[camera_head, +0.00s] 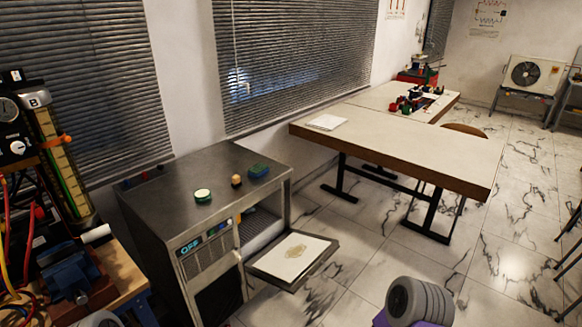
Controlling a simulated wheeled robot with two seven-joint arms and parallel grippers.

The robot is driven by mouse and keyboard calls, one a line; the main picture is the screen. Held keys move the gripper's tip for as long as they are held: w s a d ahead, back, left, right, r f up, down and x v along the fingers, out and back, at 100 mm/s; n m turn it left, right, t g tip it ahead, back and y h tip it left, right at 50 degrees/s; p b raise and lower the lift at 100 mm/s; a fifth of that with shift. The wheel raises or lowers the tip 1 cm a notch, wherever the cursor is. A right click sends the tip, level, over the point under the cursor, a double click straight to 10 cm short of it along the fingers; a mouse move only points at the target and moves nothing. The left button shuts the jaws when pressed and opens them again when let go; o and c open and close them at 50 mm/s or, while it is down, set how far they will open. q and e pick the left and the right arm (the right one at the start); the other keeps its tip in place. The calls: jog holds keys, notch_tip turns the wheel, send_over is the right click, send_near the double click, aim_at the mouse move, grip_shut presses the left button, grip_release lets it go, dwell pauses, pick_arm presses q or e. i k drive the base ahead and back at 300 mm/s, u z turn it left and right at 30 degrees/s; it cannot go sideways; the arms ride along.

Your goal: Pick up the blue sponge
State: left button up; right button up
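The blue sponge (259,170) lies on the dark metal top of a cabinet (170,205), near its right edge. It looks blue-green and small. No gripper shows in the view. A grey rounded part of my own arm shows at the bottom right, and another at the bottom left edge. Nothing touches the sponge.
A small orange-and-dark item (236,181) and a round green-and-cream item (203,196) lie left of the sponge. The cabinet's door (293,257) is folded down at its front. A cluttered gauge rig (50,160) stands left. A long table (410,145) stands behind right.

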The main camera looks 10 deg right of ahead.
aim_at(260, 169)
jog(key=z, duration=1.15)
jog(key=i, duration=2.8)
jog(key=u, duration=1.1)
